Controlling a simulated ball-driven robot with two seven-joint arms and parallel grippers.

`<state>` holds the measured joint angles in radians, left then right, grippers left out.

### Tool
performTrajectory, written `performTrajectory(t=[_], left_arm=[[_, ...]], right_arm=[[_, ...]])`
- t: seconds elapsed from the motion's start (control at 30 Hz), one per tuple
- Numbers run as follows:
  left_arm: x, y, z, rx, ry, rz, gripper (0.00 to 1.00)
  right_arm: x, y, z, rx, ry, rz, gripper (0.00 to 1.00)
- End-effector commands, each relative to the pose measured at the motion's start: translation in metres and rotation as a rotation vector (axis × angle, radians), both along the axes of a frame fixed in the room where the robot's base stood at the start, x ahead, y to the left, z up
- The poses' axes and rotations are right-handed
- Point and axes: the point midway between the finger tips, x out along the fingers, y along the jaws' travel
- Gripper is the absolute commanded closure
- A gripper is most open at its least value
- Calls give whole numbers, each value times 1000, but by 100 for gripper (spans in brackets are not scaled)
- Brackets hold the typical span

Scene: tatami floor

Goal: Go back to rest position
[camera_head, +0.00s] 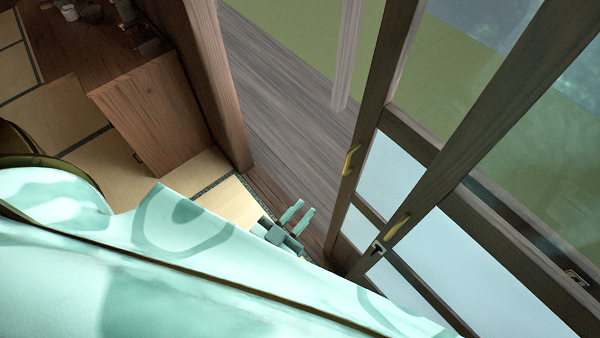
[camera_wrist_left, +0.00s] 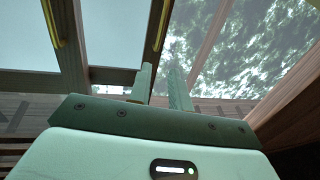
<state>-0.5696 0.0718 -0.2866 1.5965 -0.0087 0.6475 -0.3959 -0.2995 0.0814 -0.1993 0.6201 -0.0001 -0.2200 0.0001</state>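My left gripper (camera_head: 304,208) shows in the head view just past the edge of my mint-green body, beside the wooden sliding doors. Its two fingers are parallel with a gap between them, and nothing is between them. In the left wrist view the gripper (camera_wrist_left: 161,70) also shows its fingers apart and empty, with door panels and glass behind. It looks apart from the door handles. My right gripper is in neither view.
Sliding doors with a yellow handle (camera_head: 348,160) and another yellow handle (camera_head: 397,227) stand at the right. A wooden post (camera_head: 220,85) and a wooden cabinet (camera_head: 150,110) stand to the left. Tatami (camera_head: 105,175) lies below; a plank veranda (camera_head: 290,110) lies beyond.

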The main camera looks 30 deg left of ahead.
Motion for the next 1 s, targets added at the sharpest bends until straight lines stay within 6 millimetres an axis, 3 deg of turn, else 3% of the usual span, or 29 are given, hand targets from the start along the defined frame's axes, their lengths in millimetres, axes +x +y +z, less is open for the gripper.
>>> performTrajectory(t=[0.5, 0.6, 0.67, 0.77, 0.87, 1.0], left_arm=[[0, 0, 0, -2, 0, 0, 80], [-2, -3, -10, -7, 52, -18, 80], [-10, -6, -35, 10, 138, -39, 80], [-40, -4, -99, 59, 342, -72, 80], [-80, 6, -184, 124, 579, -98, 80], [-149, 34, -296, 219, 903, -113, 80]], right_arm=[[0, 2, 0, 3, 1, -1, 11], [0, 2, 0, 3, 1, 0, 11], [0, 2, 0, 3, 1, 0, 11], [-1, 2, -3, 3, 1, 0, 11], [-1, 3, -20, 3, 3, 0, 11], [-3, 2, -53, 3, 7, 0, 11]])
